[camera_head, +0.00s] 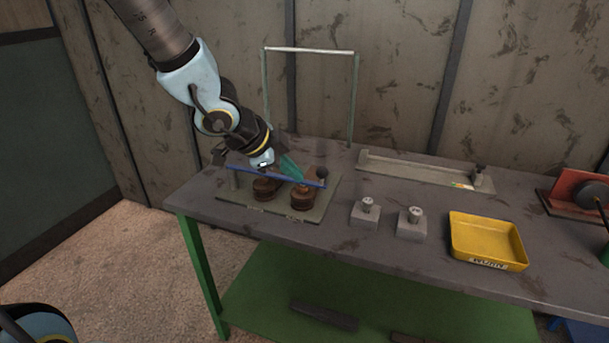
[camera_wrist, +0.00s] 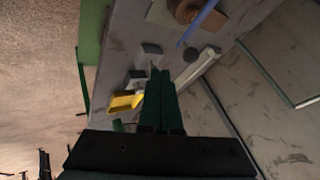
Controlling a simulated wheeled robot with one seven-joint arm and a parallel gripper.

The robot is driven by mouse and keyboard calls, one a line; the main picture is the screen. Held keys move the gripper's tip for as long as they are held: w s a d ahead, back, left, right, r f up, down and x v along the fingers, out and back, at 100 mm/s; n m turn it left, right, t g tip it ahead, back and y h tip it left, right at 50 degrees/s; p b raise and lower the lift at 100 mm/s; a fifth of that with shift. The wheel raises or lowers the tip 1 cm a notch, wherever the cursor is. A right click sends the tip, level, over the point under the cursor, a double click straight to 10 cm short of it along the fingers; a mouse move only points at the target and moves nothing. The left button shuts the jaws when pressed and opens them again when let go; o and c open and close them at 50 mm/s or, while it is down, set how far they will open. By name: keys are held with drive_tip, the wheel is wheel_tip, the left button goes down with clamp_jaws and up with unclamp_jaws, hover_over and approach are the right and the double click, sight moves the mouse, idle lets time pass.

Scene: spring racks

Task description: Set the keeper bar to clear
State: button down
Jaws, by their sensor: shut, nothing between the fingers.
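The keeper bar (camera_head: 310,183) is a thin blue bar lying across two brown round spring stacks on a grey-green base plate (camera_head: 232,213). A black knob (camera_head: 322,173) stands at its right end. In the wrist view the bar (camera_wrist: 198,24) is at the top, with the dark knob (camera_wrist: 191,54) near its end. My gripper (camera_head: 297,174) has green fingers, shut and empty, over the plate close to the bar and left of the knob. I cannot tell whether the fingers touch the bar. In the wrist view the fingers (camera_wrist: 160,72) lie together, apart from the knob.
A tall thin frame (camera_head: 355,100) stands behind the plate. Two grey blocks with knobs (camera_head: 364,217) (camera_head: 410,228) and a yellow tray (camera_head: 487,223) sit to the right. A long grey rail (camera_head: 420,170) lies at the back. The bench between plate and blocks is clear.

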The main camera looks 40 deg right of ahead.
drive_tip(key=w+d+f, duration=0.3)
drive_tip(key=d+f, duration=0.3)
drive_tip(key=d, duration=0.3)
drive_tip(key=shift+f, duration=0.2)
drive_tip(key=shift+w, duration=0.1)
